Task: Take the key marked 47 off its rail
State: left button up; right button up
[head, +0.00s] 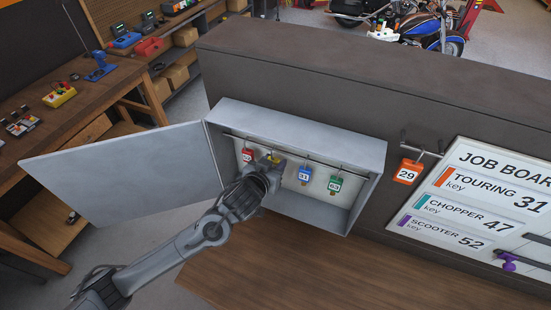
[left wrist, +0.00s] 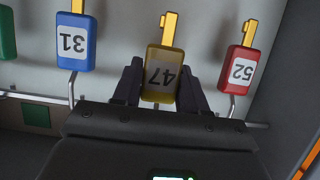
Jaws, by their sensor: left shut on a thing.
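The yellow key tag marked 47 (left wrist: 163,75) hangs in the open grey key cabinet (head: 375,190); its top shows in the head view (head: 273,158). My left gripper (left wrist: 160,88) is shut on this tag, with one dark finger on each side. In the head view my left gripper (head: 268,170) reaches into the cabinet from the front. The rail (head: 315,160) runs across the cabinet. The gripper hides the tag's hook, so I cannot tell whether it still touches the rail. My right gripper is not in view.
The red 52 tag (left wrist: 238,70) and blue 31 tag (left wrist: 75,42) hang close on either side. A green 63 tag (head: 335,185) hangs farther right. The cabinet door (head: 120,175) stands open leftward. An orange 29 tag (head: 407,172) hangs outside beside the job board (head: 480,200).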

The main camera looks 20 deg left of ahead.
pick_arm(q)
jog(key=s+p, duration=0.1)
jog(key=s, duration=1.5)
jog(key=shift+s+a, duration=0.3)
jog(key=shift+f, duration=0.1)
jog(key=shift+r+p, duration=0.2)
jog(key=shift+p, duration=0.3)
jog(key=shift+r+p, duration=0.15)
jog(key=shift+p, duration=0.15)
jog(key=shift+s, duration=0.1)
